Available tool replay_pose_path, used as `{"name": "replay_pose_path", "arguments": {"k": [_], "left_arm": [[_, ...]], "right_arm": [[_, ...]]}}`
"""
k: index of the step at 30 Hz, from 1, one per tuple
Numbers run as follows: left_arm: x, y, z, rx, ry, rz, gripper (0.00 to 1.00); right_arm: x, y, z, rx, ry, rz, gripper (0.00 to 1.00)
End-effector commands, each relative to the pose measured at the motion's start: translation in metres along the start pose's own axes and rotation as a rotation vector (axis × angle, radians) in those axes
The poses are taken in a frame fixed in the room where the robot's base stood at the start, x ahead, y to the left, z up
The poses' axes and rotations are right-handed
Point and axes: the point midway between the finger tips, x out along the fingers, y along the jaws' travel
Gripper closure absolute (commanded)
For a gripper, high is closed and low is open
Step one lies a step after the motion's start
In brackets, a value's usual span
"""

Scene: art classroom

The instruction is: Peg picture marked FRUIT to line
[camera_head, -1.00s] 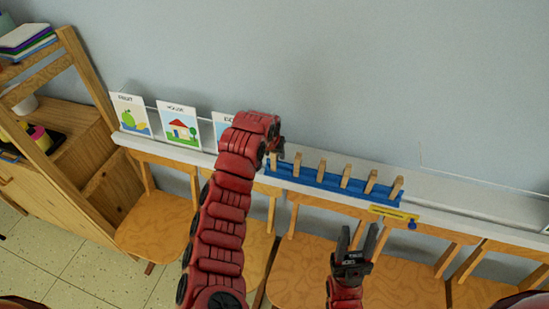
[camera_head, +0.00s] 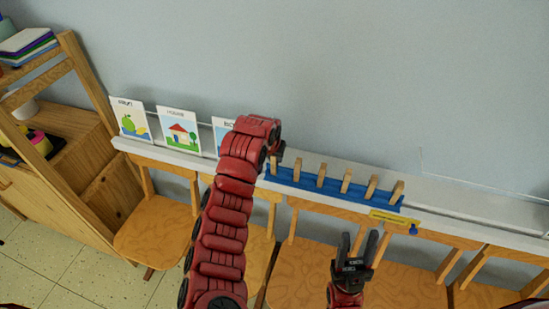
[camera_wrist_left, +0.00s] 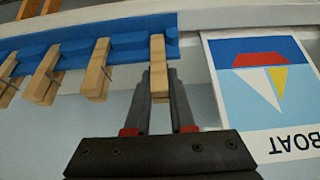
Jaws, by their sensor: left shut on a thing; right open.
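The FRUIT picture (camera_head: 131,124), a white card with a green pear, stands at the left end of the white ledge against the wall. Wooden pegs stand in a row on a blue rack (camera_head: 333,187) on that ledge. My left gripper (camera_head: 277,160) is at the rack's left end, partly hidden by its own arm. In the left wrist view its fingers (camera_wrist_left: 159,98) are shut on the end peg (camera_wrist_left: 158,55), which still touches the blue rack. My right gripper (camera_head: 355,249) is open and empty, below and in front of the ledge.
The HOUSE picture (camera_head: 179,134) stands right of FRUIT. The BOAT picture (camera_wrist_left: 262,85) is beside the left gripper, partly hidden in the head view. The ledge right of the rack is clear.

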Motion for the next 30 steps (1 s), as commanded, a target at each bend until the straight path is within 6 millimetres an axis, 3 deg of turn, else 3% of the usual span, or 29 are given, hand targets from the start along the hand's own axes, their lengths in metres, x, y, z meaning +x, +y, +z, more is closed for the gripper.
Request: {"name": "replay_pose_path", "arguments": {"k": [30], "left_arm": [[-0.049,-0.001,-0.024,-0.001,-0.001,-0.001,1.00]], "right_arm": [[0.002,0.000,0.000,0.000,0.000,0.000,0.50]]}}
